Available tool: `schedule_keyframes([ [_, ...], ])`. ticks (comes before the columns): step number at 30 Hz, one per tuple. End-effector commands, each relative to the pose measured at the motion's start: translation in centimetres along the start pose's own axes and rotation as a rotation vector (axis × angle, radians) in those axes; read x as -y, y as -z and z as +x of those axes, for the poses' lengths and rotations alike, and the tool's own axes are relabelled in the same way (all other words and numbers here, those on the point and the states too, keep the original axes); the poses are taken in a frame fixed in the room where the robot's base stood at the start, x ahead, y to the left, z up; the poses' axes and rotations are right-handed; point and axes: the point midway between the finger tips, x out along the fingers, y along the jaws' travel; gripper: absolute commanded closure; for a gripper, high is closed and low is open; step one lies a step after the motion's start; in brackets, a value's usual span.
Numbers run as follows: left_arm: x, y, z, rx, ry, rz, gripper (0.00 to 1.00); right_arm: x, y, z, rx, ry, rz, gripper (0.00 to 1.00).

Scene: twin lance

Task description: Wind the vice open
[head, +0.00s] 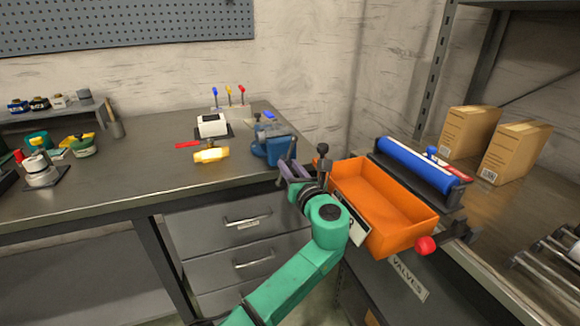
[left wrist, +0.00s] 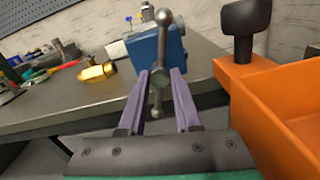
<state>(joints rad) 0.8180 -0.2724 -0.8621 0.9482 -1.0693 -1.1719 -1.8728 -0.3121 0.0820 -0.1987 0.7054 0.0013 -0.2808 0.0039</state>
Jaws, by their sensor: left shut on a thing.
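The blue vice (head: 277,149) stands at the right front edge of the workbench. It also shows in the left wrist view (left wrist: 143,46), with its metal handle bar (left wrist: 163,40) standing nearly upright, a round knob at each end. My left gripper (head: 286,168) is in front of the vice, over the bench edge. In the left wrist view its two purple fingers (left wrist: 161,78) are on either side of the handle's hub, shut on the handle. The vice jaws are small in the head view, and their gap cannot be told. My right gripper is not in view.
A brass valve (head: 211,155) with a red lever lies left of the vice. An orange bin (head: 385,205) stands close on the right of my left gripper. A blue roll (head: 412,165) and two cartons (head: 468,132) are behind it. The bench front (head: 130,190) is clear.

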Motion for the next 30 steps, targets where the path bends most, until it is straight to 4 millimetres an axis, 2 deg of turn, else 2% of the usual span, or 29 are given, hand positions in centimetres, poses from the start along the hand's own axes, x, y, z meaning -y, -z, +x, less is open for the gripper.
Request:
schedule_keyframes([
  [1,-0.1,-0.1,0.1,-0.002,0.000,0.011,1.00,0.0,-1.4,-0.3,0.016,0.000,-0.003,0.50],
  [3,-0.1,-0.2,0.1,-0.003,0.000,0.028,1.00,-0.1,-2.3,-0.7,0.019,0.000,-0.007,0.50],
  [8,-0.2,-0.5,0.1,-0.004,-0.001,0.095,1.00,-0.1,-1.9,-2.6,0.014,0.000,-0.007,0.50],
  [18,-0.2,-0.7,0.1,-0.004,-0.002,0.344,1.00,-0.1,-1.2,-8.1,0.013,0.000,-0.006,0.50],
  [24,-0.2,-0.5,0.1,-0.002,-0.003,0.478,1.00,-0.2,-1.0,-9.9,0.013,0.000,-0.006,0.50],
  [30,-0.2,-0.3,0.1,-0.001,-0.004,0.568,1.00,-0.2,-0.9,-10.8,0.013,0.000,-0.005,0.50],
])
